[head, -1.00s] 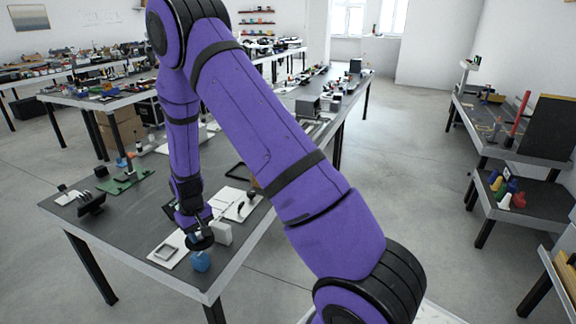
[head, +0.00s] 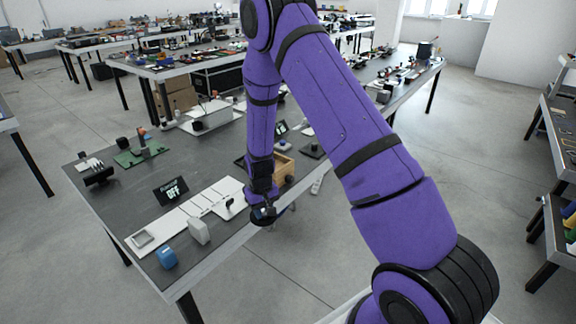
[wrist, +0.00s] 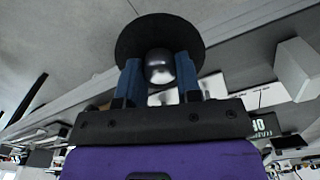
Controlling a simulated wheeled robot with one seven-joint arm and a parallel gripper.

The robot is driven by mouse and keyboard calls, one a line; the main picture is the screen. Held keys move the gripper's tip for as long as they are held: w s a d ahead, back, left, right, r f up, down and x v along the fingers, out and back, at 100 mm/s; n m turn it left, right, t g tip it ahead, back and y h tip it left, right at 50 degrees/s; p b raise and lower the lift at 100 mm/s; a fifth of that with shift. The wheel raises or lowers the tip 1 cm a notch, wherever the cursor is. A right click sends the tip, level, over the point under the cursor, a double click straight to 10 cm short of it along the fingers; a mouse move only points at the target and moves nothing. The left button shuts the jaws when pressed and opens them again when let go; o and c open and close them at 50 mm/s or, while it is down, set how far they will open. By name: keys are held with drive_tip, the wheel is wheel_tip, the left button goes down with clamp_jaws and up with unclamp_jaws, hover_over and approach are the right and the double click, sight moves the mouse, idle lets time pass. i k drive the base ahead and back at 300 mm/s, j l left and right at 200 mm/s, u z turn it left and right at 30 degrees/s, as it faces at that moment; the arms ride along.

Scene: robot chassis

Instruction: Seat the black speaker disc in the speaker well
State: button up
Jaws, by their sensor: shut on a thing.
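My gripper (wrist: 159,78) is shut on a silver knob on the black speaker disc (wrist: 160,28). In the head view the disc (head: 266,218) hangs below my gripper (head: 264,204), by the near right edge of the table. A long white plate (head: 180,221) lies on the table left of the disc. It carries a grey square frame (head: 142,238) at its left end and thin raised strips along its length. I cannot tell which part is the speaker well; the arm and disc may hide it.
A white block (head: 199,231) stands by the plate's front edge, with a blue object (head: 165,257) left of it. A black display reading OFF (head: 171,191) stands behind the plate. A wooden box (head: 284,168) is behind my gripper.

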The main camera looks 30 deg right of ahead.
sight(275, 167)
drive_tip(key=l, duration=0.2)
drive_tip(key=i, duration=0.95)
